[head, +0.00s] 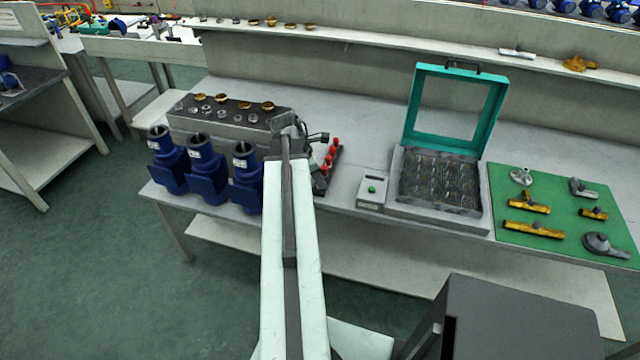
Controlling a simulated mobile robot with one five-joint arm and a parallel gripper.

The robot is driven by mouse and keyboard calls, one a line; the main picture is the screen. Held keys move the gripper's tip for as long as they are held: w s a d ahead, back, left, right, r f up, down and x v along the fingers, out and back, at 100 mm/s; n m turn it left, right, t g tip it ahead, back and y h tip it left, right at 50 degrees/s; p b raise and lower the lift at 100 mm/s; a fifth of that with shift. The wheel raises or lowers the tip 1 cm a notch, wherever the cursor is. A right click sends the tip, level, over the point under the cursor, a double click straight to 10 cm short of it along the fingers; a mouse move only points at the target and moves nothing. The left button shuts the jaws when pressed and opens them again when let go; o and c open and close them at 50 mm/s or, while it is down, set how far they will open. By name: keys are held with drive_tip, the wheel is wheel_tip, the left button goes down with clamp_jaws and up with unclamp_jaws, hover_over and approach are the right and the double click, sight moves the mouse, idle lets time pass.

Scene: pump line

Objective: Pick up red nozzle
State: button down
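Several red nozzles (330,159) stand upright in a row on a dark holder (321,187) on the bench, just right of the end of my arm. The arm hides part of the holder's left side. My gripper (318,138) is small and dark at the far end of the arm, close to the farthest red nozzles in the picture. I cannot tell whether it touches one, or whether its fingers are open or shut.
Blue pump bodies (206,160) stand along the bench's front edge, left of my arm. Behind them is a grey block (216,127) with brass and grey parts. To the right are a button box (372,191), an open green-lidded case (439,209) and a green mat (508,228) with fittings.

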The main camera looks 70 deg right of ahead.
drive_tip(key=shift+r, duration=0.1)
wheel_tip(320, 180, up, 10)
drive_tip(key=p, duration=1)
